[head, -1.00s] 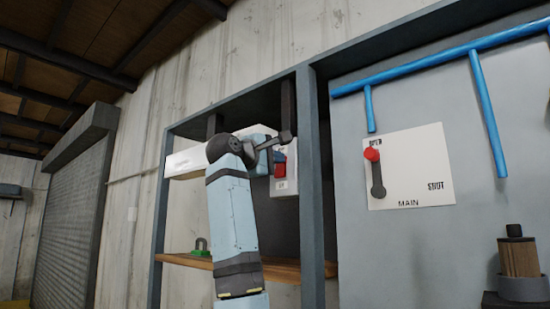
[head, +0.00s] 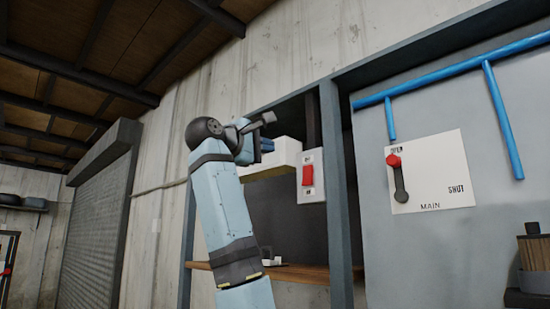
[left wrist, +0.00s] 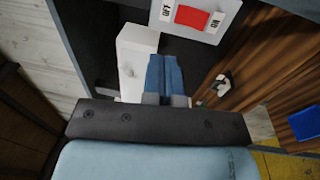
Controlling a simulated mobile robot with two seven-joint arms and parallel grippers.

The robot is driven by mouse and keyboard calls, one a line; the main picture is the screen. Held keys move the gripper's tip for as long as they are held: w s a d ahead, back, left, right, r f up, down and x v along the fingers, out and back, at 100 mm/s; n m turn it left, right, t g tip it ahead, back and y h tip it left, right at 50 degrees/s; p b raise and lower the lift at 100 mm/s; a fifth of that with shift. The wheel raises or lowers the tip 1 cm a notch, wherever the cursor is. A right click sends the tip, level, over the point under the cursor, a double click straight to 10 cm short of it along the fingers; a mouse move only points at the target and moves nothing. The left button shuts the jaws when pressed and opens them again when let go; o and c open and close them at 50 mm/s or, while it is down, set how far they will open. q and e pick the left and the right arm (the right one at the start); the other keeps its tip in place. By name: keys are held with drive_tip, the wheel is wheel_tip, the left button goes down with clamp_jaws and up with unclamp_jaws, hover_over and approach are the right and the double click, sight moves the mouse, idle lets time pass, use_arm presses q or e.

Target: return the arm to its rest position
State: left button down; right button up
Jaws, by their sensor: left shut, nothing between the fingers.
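My left arm (head: 222,205) is raised, coming up from the bottom in front of a shelf unit. My left gripper (head: 266,146) is up near the top of the shelf opening, partly hidden by its own wrist. In the left wrist view its blue fingers (left wrist: 166,72) are together with nothing between them. The gripper is left of the red rocker switch (head: 308,175) on its white plate and apart from it. The switch also shows in the left wrist view (left wrist: 192,16). My right gripper is not in view.
A white box (head: 283,152) is behind my gripper. A wooden shelf (head: 300,273) runs below. To the right are a grey panel with a red-knobbed MAIN lever (head: 399,180) and blue pipes (head: 505,120). A blue tray (left wrist: 305,122) shows in the wrist view.

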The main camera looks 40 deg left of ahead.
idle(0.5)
